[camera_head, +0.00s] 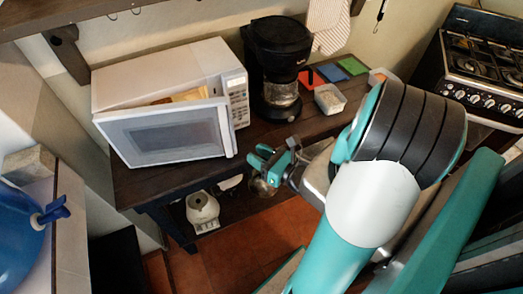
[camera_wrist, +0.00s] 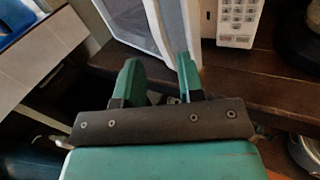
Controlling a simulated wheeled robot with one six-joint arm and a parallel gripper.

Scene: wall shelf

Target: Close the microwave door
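The white microwave (camera_head: 160,75) stands on a dark wooden table. Its door (camera_head: 168,133) is partly open, swung out toward the front, with a gap above it showing the lit inside. In the wrist view the door (camera_wrist: 143,22) shows just beyond my fingers, its free edge near the right finger. The keypad panel (camera_wrist: 237,18) is to the right of it. My gripper (camera_head: 262,170) is just right of and below the door's lower right corner. In the wrist view my gripper (camera_wrist: 160,76) is open with nothing between its fingers. I cannot tell whether a finger touches the door.
A black coffee maker (camera_head: 279,65) stands right of the microwave. Coloured squares (camera_head: 331,72) and a small container (camera_head: 330,98) lie farther right. A white appliance (camera_head: 203,209) sits on the lower shelf. A stove (camera_head: 480,60) is at the far right. A blue object (camera_head: 20,235) is at left.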

